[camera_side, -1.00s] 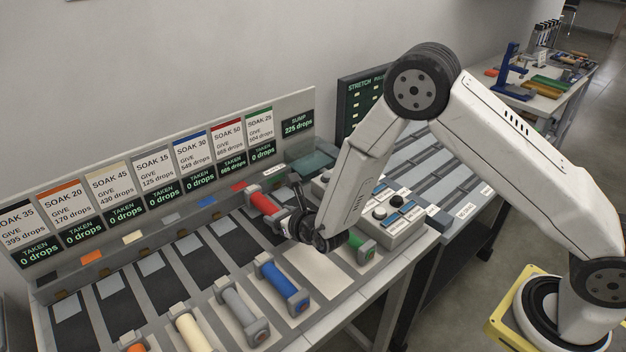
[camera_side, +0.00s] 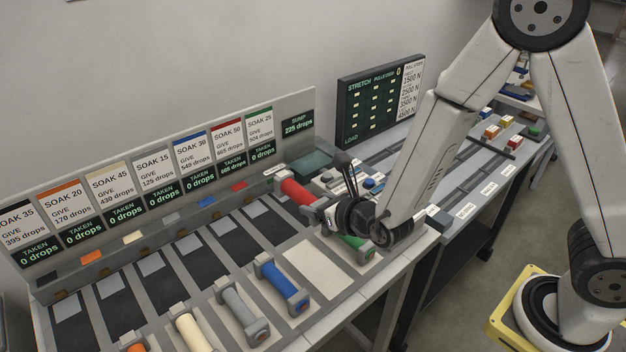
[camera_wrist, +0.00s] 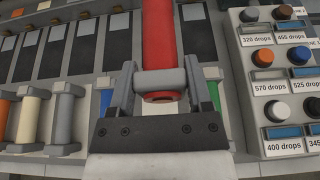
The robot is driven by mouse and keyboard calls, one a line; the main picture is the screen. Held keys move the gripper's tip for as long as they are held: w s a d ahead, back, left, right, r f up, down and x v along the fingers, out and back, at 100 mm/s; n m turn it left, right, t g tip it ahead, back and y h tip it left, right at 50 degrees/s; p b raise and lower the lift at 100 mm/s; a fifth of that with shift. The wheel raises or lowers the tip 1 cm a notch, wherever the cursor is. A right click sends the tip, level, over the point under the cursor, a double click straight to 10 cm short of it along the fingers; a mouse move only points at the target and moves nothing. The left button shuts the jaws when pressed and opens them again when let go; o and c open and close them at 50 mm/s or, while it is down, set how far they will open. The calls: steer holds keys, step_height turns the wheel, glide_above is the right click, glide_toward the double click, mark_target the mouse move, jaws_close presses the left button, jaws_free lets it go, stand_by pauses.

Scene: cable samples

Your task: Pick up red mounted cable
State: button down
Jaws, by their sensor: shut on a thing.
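The red mounted cable (camera_side: 297,192) is a thick red cylinder with grey end mounts. In the side view it is held up above the right part of the sample rack. My gripper (camera_side: 333,212) is at its near end, and my wrist partly hides that end. In the wrist view the red cable (camera_wrist: 159,40) points away from me. My gripper (camera_wrist: 158,98) is shut on its near grey end mount (camera_wrist: 160,81), one finger on each side.
Blue (camera_side: 281,284), grey (camera_side: 239,311) and cream (camera_side: 193,333) mounted cables lie in the rack's front row. A green one (camera_side: 357,241) sits right, partly under my wrist. A button panel (camera_wrist: 275,60) stands close at right. A stretch board (camera_side: 380,98) stands behind.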

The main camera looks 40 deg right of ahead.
steer(key=shift+d+v, duration=0.15)
steer(key=shift+v, duration=0.6)
steer(key=shift+d+v, duration=0.1)
steer(key=shift+v, duration=0.7)
steer(key=shift+w+r, duration=0.1)
steer(key=shift+w, duration=0.05)
steer(key=w+d+r+m+h, duration=0.3)
steer(key=w+d+r+h, duration=0.1)
steer(key=d+r, duration=0.5)
steer(key=shift+w+d+r+g, duration=0.3)
steer(key=shift+w+r, duration=0.35)
steer(key=shift+w, duration=0.2)
